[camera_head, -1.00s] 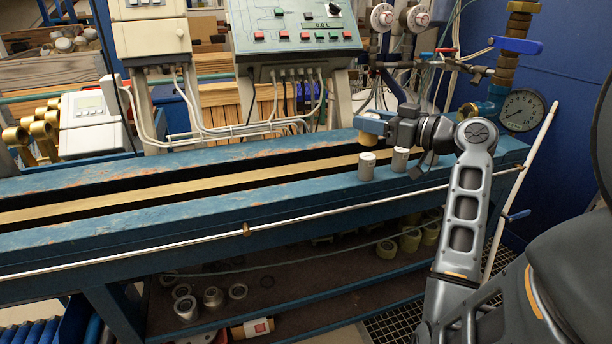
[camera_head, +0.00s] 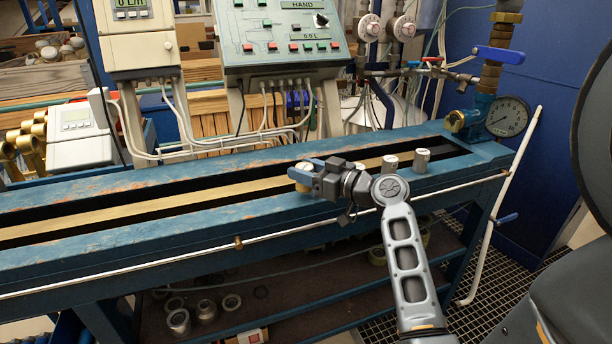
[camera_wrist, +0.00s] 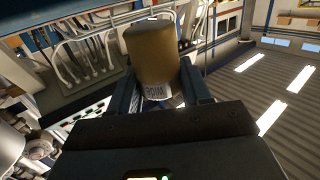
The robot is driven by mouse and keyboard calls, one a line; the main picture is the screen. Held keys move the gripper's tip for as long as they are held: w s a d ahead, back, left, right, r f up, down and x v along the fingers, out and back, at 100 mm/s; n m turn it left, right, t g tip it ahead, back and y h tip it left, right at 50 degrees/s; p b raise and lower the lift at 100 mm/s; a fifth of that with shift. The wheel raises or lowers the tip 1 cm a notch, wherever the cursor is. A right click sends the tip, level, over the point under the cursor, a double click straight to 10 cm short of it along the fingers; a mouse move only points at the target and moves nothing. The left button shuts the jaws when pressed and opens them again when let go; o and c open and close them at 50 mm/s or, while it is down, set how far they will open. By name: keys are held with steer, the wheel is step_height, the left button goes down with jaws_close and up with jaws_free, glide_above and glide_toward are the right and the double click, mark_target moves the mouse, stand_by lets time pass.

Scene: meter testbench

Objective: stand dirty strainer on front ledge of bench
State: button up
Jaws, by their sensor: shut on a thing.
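My gripper (camera_head: 306,176) is shut on a cylindrical strainer (camera_head: 304,167), held over the front part of the bench, left of two grey cylinders. In the wrist view the strainer (camera_wrist: 154,52) is brownish-yellow with a pale lettered band at one end, and it sits between the fingers (camera_wrist: 155,92). The blue front ledge (camera_head: 180,232) of the bench runs below and to the left of the gripper. Whether the strainer touches the ledge cannot be told; the fingers hide part of it.
Two grey cylinders, one (camera_head: 389,164) nearer the gripper and one (camera_head: 421,161) farther right, stand on the ledge. A white rod (camera_head: 150,264) runs along the bench front. A pressure gauge (camera_head: 507,117) stands at the right end. The ledge to the left is clear.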

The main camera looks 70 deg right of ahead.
steer(key=shift+f, duration=0.85)
steer(key=shift+f, duration=0.15)
steer(key=o, duration=1.1)
